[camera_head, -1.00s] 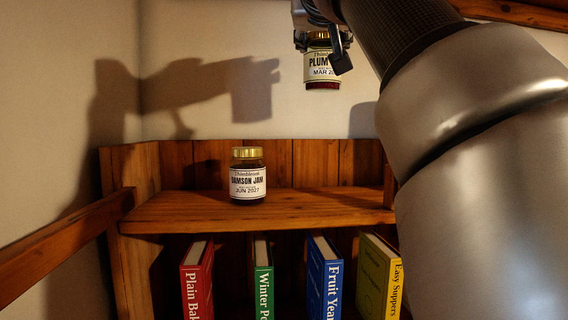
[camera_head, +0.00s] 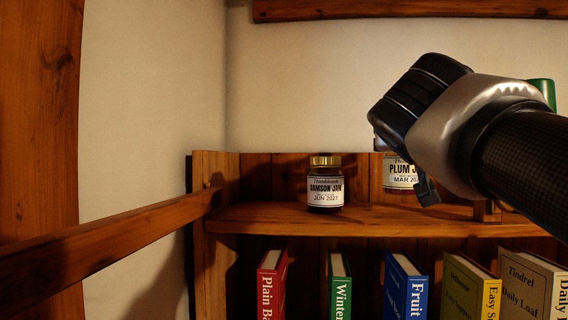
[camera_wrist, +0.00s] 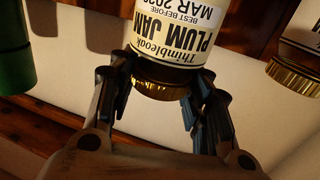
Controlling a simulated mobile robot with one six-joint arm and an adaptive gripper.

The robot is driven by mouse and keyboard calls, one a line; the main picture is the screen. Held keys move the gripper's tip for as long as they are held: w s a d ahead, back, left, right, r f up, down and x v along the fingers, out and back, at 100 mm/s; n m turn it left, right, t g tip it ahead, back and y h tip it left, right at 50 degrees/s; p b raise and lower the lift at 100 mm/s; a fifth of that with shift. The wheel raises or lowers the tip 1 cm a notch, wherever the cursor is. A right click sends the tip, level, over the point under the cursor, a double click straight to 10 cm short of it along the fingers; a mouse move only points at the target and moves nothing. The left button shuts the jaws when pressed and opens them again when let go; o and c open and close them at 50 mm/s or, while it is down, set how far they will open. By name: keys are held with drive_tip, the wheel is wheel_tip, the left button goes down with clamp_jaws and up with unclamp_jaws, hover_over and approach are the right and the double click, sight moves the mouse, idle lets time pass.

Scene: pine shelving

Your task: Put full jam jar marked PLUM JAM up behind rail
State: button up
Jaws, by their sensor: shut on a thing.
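The plum jam jar, marked PLUM JAM (camera_head: 401,174), hangs upright from my gripper (camera_head: 404,158) in front of the shelf's back boards, right of the DAMSON JAM jar (camera_head: 325,188). Its base looks higher than the damson jar's base, apparently clear of the shelf board. In the wrist view my gripper (camera_wrist: 160,85) is shut around the plum jar's (camera_wrist: 178,35) gold lid end. My gripper hides the jar's top in the head view. A wooden rail (camera_head: 110,235) runs from the shelf's left post towards the left foreground; the shelf front before the jars looks open.
The shelf board (camera_head: 300,219) is bare right of the damson jar. A small wooden block (camera_head: 487,210) stands at its right front. Several books, including a red one (camera_head: 271,290), stand below. A green object (camera_head: 543,92) is partly hidden behind my arm.

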drive_tip(key=shift+f+b, duration=0.4)
drive_tip(key=shift+f, duration=1.1)
drive_tip(key=shift+f, duration=0.15)
drive_tip(key=o, duration=1.5)
drive_tip(key=shift+c, duration=0.2)
drive_tip(key=shift+s+a, duration=0.15)
drive_tip(key=shift+s, duration=0.1)
drive_tip(key=b+v, duration=0.4)
drive_tip(key=v, duration=0.8)
wheel_tip(320, 180, down, 26)
drive_tip(key=s+n+g+y, duration=0.2)
drive_tip(key=n+g+y, duration=0.1)
drive_tip(key=g, duration=0.3)
drive_tip(key=s+a+f+g+y, duration=0.1)
drive_tip(key=s+f, duration=0.3)
drive_tip(key=f, duration=0.4)
drive_tip(key=s+a+f+n+g+y, duration=0.1)
drive_tip(key=s+a+f+g+y, duration=0.1)
drive_tip(key=f, duration=0.6)
drive_tip(key=s+a+f+g+y, duration=0.1)
drive_tip(key=s+a+f+g, duration=0.1)
drive_tip(key=s+f, duration=0.4)
wheel_tip(320, 180, down, 3)
drive_tip(key=shift+s+f+n+g, duration=0.1)
drive_tip(key=shift+s+n+g, duration=0.25)
drive_tip(key=shift+n+g, duration=0.05)
